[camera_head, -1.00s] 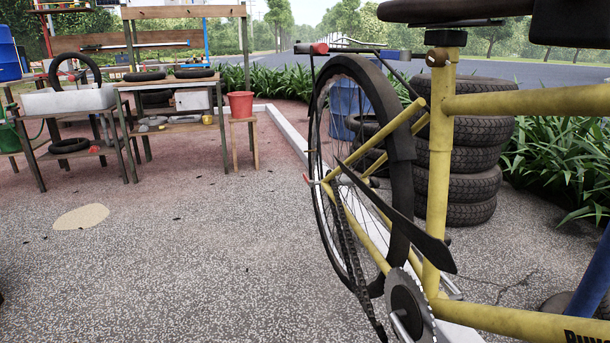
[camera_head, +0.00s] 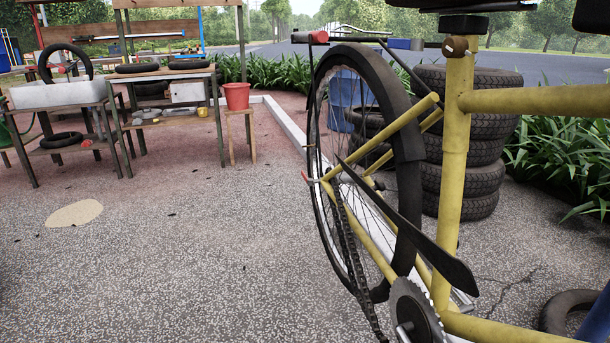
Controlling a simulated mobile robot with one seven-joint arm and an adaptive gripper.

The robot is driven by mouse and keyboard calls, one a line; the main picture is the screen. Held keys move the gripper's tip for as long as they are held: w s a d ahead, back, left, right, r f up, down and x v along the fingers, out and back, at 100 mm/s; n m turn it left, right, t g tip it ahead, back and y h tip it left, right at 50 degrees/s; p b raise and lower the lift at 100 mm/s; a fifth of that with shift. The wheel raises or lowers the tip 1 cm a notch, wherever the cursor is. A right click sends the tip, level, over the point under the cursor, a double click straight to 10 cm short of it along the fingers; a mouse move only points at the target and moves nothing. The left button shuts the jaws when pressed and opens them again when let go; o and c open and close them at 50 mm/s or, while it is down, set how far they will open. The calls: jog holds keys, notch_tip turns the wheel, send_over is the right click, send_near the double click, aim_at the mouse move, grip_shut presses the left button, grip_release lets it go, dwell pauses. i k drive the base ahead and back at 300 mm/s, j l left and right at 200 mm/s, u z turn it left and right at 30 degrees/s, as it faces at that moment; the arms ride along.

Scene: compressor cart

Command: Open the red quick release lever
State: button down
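A small red lever (camera_head: 306,177) shows at the hub of the rear wheel (camera_head: 318,140), on the wheel's left side. It looks thin and points up and to the left; whether it is open or closed is too small to tell. The wheel sits in a yellow bicycle frame (camera_head: 452,180) on the right half of the view. A chain (camera_head: 350,245) runs from the hub down to the chainring (camera_head: 415,312). My gripper is not in view.
Stacked tires (camera_head: 465,180) stand behind the bicycle, and a loose tire (camera_head: 568,312) lies at lower right. Workbenches (camera_head: 170,75) and a red bucket (camera_head: 237,96) on a stool stand at the back left. The paved ground (camera_head: 190,250) left of the wheel is clear.

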aim_at(310, 182)
jog(key=i+j, duration=0.1)
jog(key=j, duration=0.3)
jog(key=i+j+u, duration=0.1)
jog(key=j, duration=0.25)
jog(key=i+j, duration=0.15)
jog(key=i, duration=0.25)
jog(key=i+j+u, duration=0.15)
jog(key=i, duration=0.25)
